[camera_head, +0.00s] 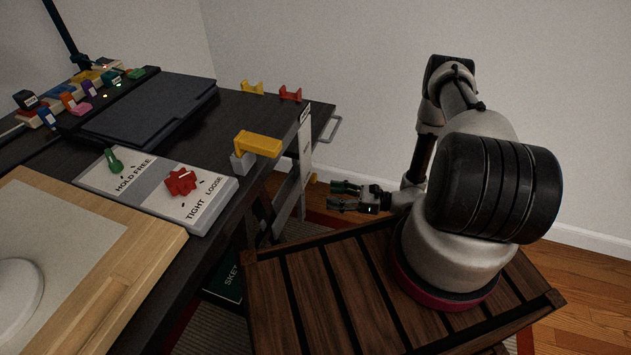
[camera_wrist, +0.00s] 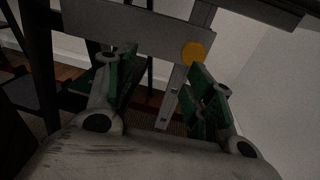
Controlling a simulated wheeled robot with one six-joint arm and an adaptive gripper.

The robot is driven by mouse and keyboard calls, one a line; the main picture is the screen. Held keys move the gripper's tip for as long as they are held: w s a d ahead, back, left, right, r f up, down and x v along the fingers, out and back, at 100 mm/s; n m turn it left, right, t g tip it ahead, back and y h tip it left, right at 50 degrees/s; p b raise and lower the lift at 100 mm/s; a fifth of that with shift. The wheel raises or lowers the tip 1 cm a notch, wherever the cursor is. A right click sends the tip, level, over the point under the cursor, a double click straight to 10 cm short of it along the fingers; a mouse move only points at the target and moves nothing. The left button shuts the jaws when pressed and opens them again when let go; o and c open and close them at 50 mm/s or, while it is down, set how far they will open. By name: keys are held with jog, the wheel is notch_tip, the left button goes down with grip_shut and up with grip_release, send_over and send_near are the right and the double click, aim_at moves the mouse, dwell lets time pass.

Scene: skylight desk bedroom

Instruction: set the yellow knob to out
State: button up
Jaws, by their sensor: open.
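The yellow knob (camera_wrist: 194,53) shows in the wrist view as a round yellow disc on a grey upright plate, beyond my right finger. In the head view only a small yellow bit of it (camera_head: 313,178) shows at the desk's side, just left of my gripper (camera_head: 334,195). My gripper is open and empty, apart from the knob, with its fingers pointing toward the desk. The knob's setting marks cannot be read.
A white labelled plate (camera_head: 305,140) hangs at the desk's side. A yellow block-shaped handle (camera_head: 257,143) sits at the desk edge. A switch panel (camera_head: 150,193) has a green lever and a red knob (camera_head: 181,181). A metal drawer handle (camera_head: 334,127) juts out behind.

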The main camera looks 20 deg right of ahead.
aim_at(316, 178)
jog(key=w+a, duration=0.1)
jog(key=w, duration=0.1)
jog(key=w+a+r+t, duration=0.1)
jog(key=w+a, duration=0.1)
jog(key=w, duration=0.1)
jog(key=w+a+t, duration=0.1)
jog(key=w+a, duration=0.1)
jog(key=w, duration=0.1)
jog(key=shift+w+r+m+h, duration=0.1)
jog(key=shift+r+m+h, duration=0.1)
jog(key=shift+m+h, duration=0.15)
